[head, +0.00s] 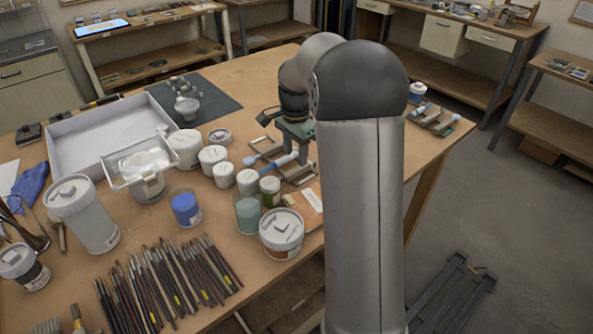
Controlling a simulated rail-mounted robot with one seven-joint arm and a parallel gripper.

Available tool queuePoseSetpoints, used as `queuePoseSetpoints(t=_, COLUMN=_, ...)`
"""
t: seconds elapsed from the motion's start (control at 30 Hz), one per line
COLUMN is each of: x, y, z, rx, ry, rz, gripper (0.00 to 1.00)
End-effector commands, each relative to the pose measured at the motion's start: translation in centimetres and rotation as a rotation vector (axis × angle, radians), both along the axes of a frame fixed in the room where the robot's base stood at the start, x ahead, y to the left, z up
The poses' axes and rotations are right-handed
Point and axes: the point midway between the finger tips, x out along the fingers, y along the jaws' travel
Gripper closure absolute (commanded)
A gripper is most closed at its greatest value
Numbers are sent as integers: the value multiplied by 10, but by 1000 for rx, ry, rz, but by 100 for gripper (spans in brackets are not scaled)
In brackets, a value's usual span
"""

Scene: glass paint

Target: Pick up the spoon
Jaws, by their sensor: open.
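I cannot make out a spoon for certain. My gripper (295,149) is over the table beyond the jars, pointing down, with its jaws open. Just under and beside it lies a light blue and white handled tool (283,161), on or beside grey-brown frame-like pieces (266,146). I cannot tell whether this tool is the spoon, or whether the fingers touch it. My arm's large grey link covers the table to the right of the gripper.
Jars with white lids (212,158) crowd the table left of the gripper. A white tray (76,140) stands behind them. Many brushes (165,283) lie at the front. More blue-handled tools (440,122) lie on the table's right end.

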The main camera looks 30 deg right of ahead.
Motion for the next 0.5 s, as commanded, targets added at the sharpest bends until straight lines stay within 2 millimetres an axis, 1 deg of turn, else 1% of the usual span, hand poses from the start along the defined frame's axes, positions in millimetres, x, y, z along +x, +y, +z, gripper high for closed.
queuePoseSetpoints(t=0.07, x=-1, y=0, z=-5, rx=1, ry=2, rz=0, gripper=55)
queuePoseSetpoints(t=0.17, x=-2, y=0, z=-17, rx=2, ry=6, rz=0, gripper=55)
queuePoseSetpoints(t=0.3, x=-2, y=1, z=-39, rx=2, ry=4, rz=-1, gripper=55)
queuePoseSetpoints(t=0.4, x=-1, y=1, z=-49, rx=1, ry=2, rz=-1, gripper=55)
queuePoseSetpoints(t=0.5, x=-1, y=1, z=-53, rx=1, ry=2, rz=0, gripper=55)
